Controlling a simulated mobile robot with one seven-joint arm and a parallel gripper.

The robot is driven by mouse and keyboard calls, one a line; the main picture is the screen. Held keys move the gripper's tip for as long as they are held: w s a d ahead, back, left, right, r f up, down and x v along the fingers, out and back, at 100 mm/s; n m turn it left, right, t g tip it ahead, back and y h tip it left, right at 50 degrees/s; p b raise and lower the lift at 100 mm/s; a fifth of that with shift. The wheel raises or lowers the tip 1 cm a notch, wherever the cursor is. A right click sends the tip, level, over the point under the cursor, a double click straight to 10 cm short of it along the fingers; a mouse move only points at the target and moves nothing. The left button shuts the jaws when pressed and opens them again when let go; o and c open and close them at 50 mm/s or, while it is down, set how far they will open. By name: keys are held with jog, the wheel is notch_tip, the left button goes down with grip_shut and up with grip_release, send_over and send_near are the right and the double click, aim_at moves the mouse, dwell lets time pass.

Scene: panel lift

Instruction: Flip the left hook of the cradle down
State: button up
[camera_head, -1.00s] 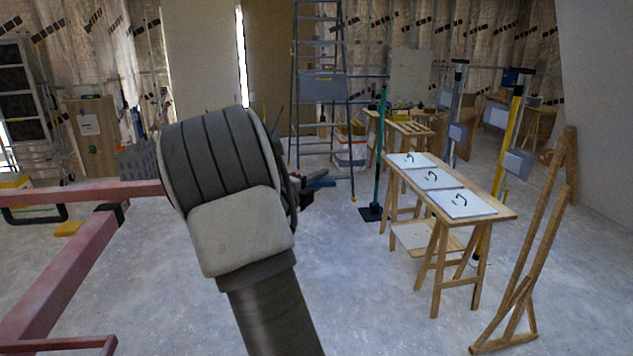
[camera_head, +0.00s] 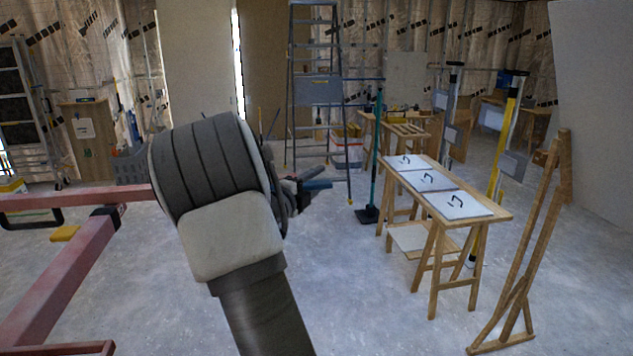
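The red metal bars (camera_head: 62,272) at the lower left look like part of the lift's cradle, running in from the left edge. A black bent piece (camera_head: 38,224) shows below the upper bar at the far left; I cannot tell whether it is the left hook. A black fitting (camera_head: 106,217) sits where two red bars meet. My arm's thick grey joint fills the centre. My gripper (camera_head: 308,186) shows only partly behind it, as dark and blue pieces to the right of the joint, well apart from the red bars. Its fingers are too hidden to tell their opening.
A wooden trestle table (camera_head: 505,214) with white sheets stands at right. A wooden stand (camera_head: 540,240) is at the far right. A stepladder (camera_head: 318,90) and a green-handled tool (camera_head: 376,160) stand behind. Open concrete floor lies between the arm and table.

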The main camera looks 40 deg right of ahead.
jog(key=shift+a, duration=0.1)
jog(key=b+v, duration=0.1)
jog(key=v, duration=1.6)
jog(key=shift+a+b, duration=0.15)
jog(key=shift+b, duration=0.2)
jog(key=shift+r, duration=0.1)
jog(key=s+a+f+m+g+y, duration=0.2)
jog(key=s+f+m+y, duration=0.15)
jog(key=s+m, duration=0.55)
jog(key=s+a+f+m+g+y, duration=0.2)
jog(key=s+m+y, duration=0.35)
jog(key=m, duration=0.55)
jog(key=s+a+m+t+y, duration=0.2)
jog(key=s+a+m+y, duration=0.2)
jog(key=a+m, duration=0.4)
jog(key=s+a+m+t+y+b, duration=0.1)
jog(key=s+a+m+t+y, duration=0.1)
jog(key=a+m, duration=0.6)
jog(key=s+m+y, duration=0.1)
jog(key=m+y, duration=0.1)
jog(key=m, duration=0.1)
jog(key=shift+s+a+r+t+y+b, duration=0.15)
jog(key=shift+s+r+t+y+b, duration=0.15)
jog(key=shift+s+t, duration=0.1)
